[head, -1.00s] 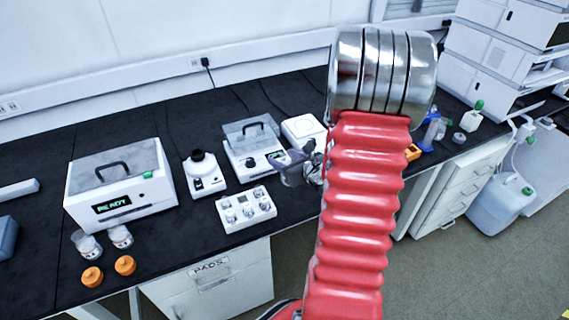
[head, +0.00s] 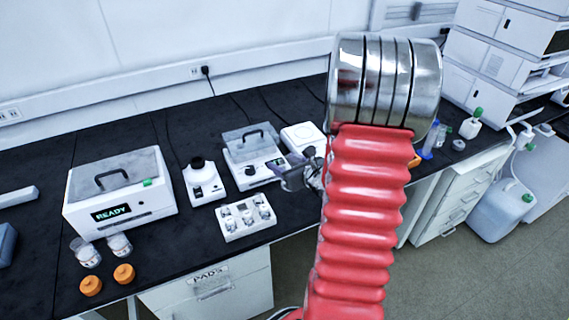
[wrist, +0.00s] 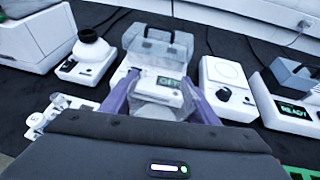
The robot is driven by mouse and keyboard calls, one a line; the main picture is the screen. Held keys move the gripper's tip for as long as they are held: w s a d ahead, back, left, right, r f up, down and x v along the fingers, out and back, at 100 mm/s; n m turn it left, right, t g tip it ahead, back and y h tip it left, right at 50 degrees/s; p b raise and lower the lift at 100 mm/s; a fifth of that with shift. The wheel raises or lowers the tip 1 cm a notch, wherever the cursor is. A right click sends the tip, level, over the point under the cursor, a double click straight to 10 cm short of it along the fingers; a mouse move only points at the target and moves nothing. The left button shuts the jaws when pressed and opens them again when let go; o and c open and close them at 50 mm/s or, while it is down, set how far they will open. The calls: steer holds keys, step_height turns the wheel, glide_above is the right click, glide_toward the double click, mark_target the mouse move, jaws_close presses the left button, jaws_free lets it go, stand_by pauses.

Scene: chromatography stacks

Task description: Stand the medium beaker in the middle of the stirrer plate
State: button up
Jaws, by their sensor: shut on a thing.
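My gripper (wrist: 158,98) has two purple fingers shut on a clear beaker (wrist: 157,112), seen in the wrist view between them. In the head view my gripper (head: 293,177) is over the bench's front part, partly hidden behind my red arm; the beaker is hard to make out there. The stirrer plate (wrist: 226,74), a white unit with a round top and a front knob, stands right of and beyond the beaker in the wrist view. In the head view the stirrer plate (head: 302,135) is behind my gripper, partly hidden by my arm. Its visible top is bare.
A lidded instrument with a display (head: 251,158) stands left of the stirrer plate. A white rack of small glassware (head: 246,217) sits in front of it. Another white unit (wrist: 288,100) reading READY is right of the stirrer plate. A small white device (head: 203,182) stands further left.

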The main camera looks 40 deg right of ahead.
steer(key=w+a+r+n+y, duration=0.1)
steer(key=w+a+y, duration=0.1)
steer(key=a, duration=0.8)
steer(key=w+a+r+n+y, duration=0.2)
steer(key=w+a, duration=0.2)
steer(key=a, duration=0.7)
steer(key=w+a+r+n+y, duration=0.2)
steer(key=a, duration=0.9)
steer(key=shift+w, duration=0.4)
steer(key=shift+a, duration=0.1)
